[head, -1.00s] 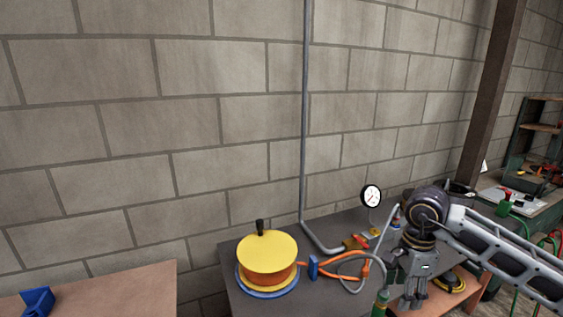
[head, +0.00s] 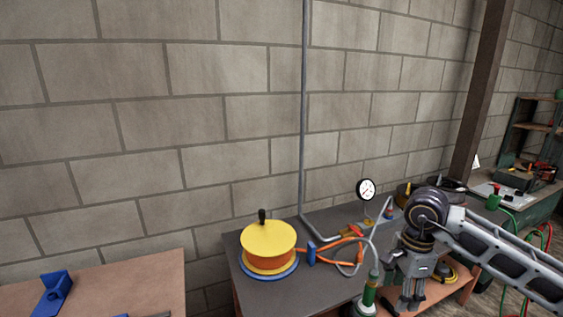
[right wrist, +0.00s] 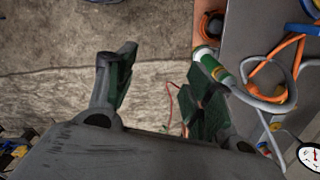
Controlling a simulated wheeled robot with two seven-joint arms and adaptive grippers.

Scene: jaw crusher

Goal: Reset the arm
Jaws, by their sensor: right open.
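My right gripper (head: 408,300) hangs at the front right of the dark table in the head view, with its arm coming in from the right. In the right wrist view the two fingers of the right gripper (right wrist: 158,92) are spread wide apart with only floor between them. The gripper is open and empty. A green-ended hose fitting (head: 369,292) is just left of it in the head view, and the same fitting (right wrist: 212,65) is beside the right finger in the wrist view. My left gripper is not seen.
A dark table (head: 275,296) carries a yellow and orange reel (head: 268,246), an orange hose (head: 335,246) and a pressure gauge (head: 366,189). A brown table (head: 120,285) with a blue object (head: 53,293) is at left. A green workbench (head: 530,205) stands far right.

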